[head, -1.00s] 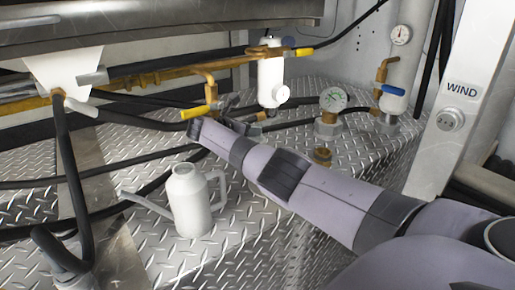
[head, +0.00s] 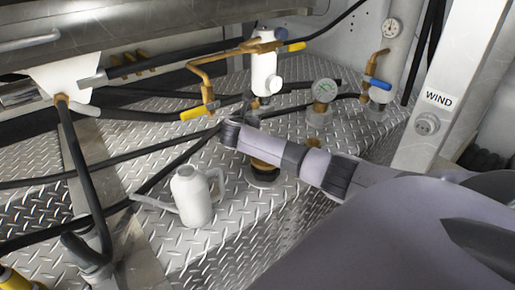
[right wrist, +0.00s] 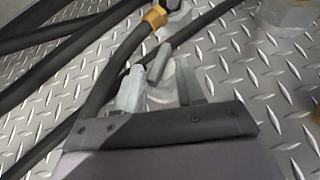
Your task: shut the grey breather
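My right gripper (right wrist: 160,82) shows in the right wrist view with its two grey fingers apart. A small grey lever-like piece (right wrist: 157,62) stands between and just beyond the fingertips, and may be the grey breather; I cannot tell whether they touch it. In the head view my right gripper (head: 248,108) is low over the plate, below the white cylinder (head: 265,74). My right arm covers part of the plate there, so the breather is not clearly visible. My left gripper is not in view.
A white oil can (head: 192,196) stands left of my right arm. A yellow-handled valve (head: 197,113) hangs close to the gripper's left. Black hoses (head: 110,153) cross the tread plate.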

